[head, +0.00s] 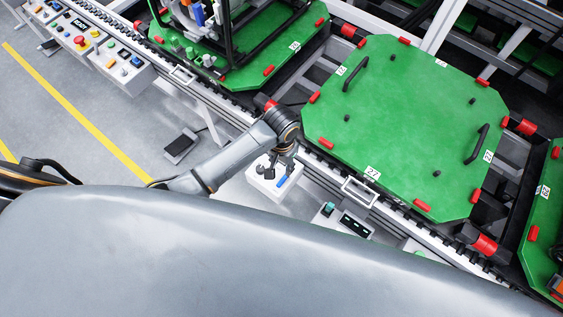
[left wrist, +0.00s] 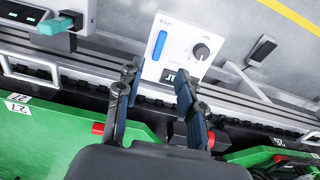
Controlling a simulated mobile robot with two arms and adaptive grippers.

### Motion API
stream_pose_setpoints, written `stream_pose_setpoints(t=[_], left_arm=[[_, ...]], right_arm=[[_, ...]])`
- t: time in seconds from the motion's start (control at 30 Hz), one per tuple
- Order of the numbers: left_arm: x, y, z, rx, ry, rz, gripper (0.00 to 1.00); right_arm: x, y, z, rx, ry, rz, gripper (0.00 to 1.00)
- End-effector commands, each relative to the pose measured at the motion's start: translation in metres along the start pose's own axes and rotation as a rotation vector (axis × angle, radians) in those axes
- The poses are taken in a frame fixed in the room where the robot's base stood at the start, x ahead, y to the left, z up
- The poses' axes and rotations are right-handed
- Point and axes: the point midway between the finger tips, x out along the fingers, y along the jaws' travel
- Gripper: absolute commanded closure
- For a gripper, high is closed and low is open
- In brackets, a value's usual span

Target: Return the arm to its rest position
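My left arm reaches in from the left in the head view. Its gripper (head: 272,170) hangs over a small white control box (head: 262,189) on the near side of the conveyor. In the left wrist view the two fingers of my left gripper (left wrist: 156,82) stand apart with nothing between them. I see no contact between fingers and box in the wrist view. My right gripper does not show.
A green pallet (head: 400,125) marked 27 lies on the conveyor beside my left arm. Another green pallet (head: 235,75) carries a black frame at the upper left. More control boxes (head: 125,68) line the conveyor. The grey floor (head: 60,115) at left is largely open.

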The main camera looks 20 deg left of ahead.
Motion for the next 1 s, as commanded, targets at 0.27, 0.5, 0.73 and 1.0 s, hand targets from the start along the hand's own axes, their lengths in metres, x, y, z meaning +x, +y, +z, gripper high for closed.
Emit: stream_pose_setpoints(t=[0.27, 0.5, 0.73, 1.0], left_arm=[[-0.003, 0.000, 0.000, -0.001, -0.001, -0.001, 0.62], [-0.002, 0.000, 0.000, 0.000, 0.000, -0.001, 0.62], [-0.005, 0.008, 0.010, 0.002, 0.020, 0.021, 0.62], [-0.045, 0.020, 0.075, -0.043, 0.169, 0.083, 0.62]], right_arm=[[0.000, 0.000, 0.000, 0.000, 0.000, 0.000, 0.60], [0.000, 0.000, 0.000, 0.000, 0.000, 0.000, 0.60], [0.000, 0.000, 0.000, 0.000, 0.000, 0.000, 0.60], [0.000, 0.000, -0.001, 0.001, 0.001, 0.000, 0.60]])
